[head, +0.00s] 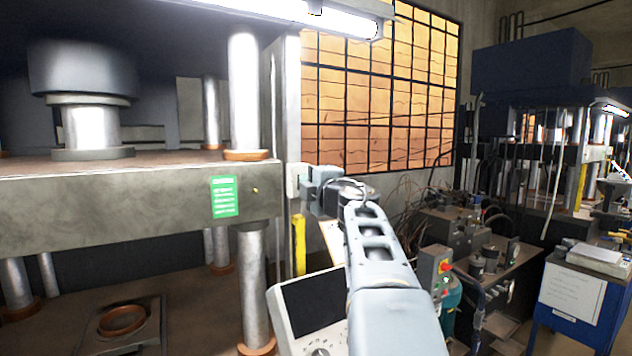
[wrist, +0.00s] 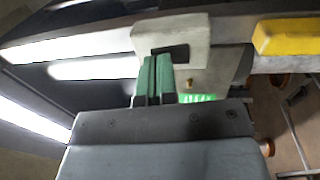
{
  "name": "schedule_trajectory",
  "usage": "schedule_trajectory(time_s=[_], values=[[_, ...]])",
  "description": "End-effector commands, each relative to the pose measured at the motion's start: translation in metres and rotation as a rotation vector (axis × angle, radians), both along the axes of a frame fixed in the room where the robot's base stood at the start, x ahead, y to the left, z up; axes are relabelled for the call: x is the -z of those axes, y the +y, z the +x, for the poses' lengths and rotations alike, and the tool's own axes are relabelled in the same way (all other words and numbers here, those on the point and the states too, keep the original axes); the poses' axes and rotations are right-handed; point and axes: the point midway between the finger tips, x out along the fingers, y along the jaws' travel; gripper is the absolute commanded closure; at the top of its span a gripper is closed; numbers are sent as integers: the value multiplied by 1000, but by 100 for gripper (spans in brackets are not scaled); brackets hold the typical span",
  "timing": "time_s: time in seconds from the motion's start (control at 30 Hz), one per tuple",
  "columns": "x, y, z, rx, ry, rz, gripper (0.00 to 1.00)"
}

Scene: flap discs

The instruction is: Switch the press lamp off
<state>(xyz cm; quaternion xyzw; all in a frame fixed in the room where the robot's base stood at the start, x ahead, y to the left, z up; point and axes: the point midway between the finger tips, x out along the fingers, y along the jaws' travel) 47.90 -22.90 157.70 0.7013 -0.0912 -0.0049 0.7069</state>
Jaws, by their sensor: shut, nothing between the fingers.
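The press lamp (head: 335,18) is a long white tube at the top of the near press in the head view, and it glows brightly. A pale switch box (head: 293,179) is on the press's upright, partly hidden by my gripper (head: 308,188). In the wrist view the switch box (wrist: 172,33) shows a dark recessed part (wrist: 178,52). My gripper's green fingers (wrist: 153,62) are together and empty, with their tips at the lower edge of the box, overlapping the dark part's left side. I cannot tell whether they touch it.
The press's grey beam (head: 120,198) with a green label (head: 224,197) lies left of my gripper. A yellow bar (head: 299,245) stands below the box, and a screen panel (head: 312,303) is lower down. A control box (head: 436,275) and machinery stand to the right.

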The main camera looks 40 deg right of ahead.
Motion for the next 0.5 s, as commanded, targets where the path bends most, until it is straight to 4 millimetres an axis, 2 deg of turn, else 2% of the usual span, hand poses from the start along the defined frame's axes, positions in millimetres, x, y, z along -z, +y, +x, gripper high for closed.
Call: schedule_trajectory(time_s=[0.5], values=[[0, -1, 6, -1, 1, 0, 100]])
